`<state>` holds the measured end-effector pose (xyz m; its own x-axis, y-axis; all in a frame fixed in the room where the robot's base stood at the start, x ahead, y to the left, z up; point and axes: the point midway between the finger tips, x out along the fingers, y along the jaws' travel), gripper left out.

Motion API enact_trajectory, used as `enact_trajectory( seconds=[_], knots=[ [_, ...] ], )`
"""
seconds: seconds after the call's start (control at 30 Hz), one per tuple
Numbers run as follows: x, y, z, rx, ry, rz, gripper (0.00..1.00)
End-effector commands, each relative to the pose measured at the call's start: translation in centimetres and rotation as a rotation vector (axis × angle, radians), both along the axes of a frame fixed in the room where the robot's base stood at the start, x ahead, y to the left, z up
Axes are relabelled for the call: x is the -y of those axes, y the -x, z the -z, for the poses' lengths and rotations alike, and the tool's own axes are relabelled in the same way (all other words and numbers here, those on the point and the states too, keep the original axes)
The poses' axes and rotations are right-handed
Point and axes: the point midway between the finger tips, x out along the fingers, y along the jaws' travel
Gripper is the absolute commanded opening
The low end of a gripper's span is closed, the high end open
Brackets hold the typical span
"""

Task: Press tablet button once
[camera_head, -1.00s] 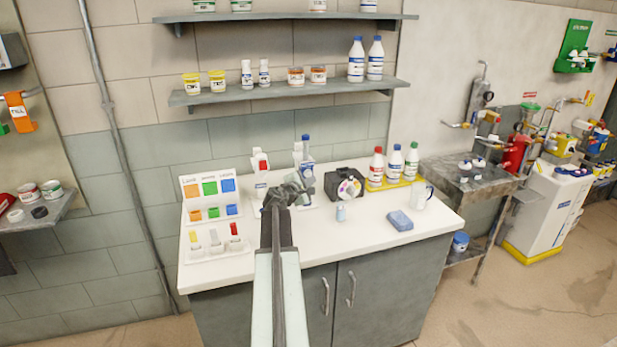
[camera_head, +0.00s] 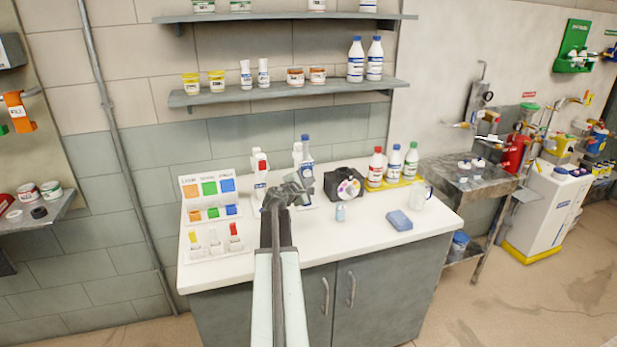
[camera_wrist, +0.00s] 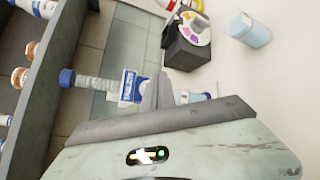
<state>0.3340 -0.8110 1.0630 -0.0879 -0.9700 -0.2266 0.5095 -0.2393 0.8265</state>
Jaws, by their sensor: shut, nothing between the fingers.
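No thing in view is clearly marked as a tablet button. A black box (camera_head: 331,186) with a white round face (camera_head: 349,188) bearing coloured spots stands on the white counter (camera_head: 345,238), right of my gripper. The box (camera_wrist: 183,55) and its spotted face (camera_wrist: 196,28) also show at the top of the wrist view. My gripper (camera_head: 300,184) is shut and empty above the counter, apart from the box in the picture. In the wrist view my gripper (camera_wrist: 160,88) is in front of a blue-capped bottle (camera_wrist: 97,83) and hides part of it.
A small light-blue container (camera_head: 340,212) and a blue sponge-like block (camera_head: 399,220) lie in front. Colour-coded holders (camera_head: 210,200) stand left.

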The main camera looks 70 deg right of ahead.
Motion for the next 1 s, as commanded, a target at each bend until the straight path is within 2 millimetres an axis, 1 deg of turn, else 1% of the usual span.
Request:
enact_trajectory(
  seconds=[0.57, 0.8, 1.0],
  knots=[
    [-0.02, -0.11, 0.00, 0.000, 0.000, -0.001, 0.00],
    [0.59, -0.61, -0.02, 0.000, 0.000, -0.001, 0.00],
    [0.60, -0.67, -0.02, 0.000, 0.000, -0.001, 0.00]
  ],
)
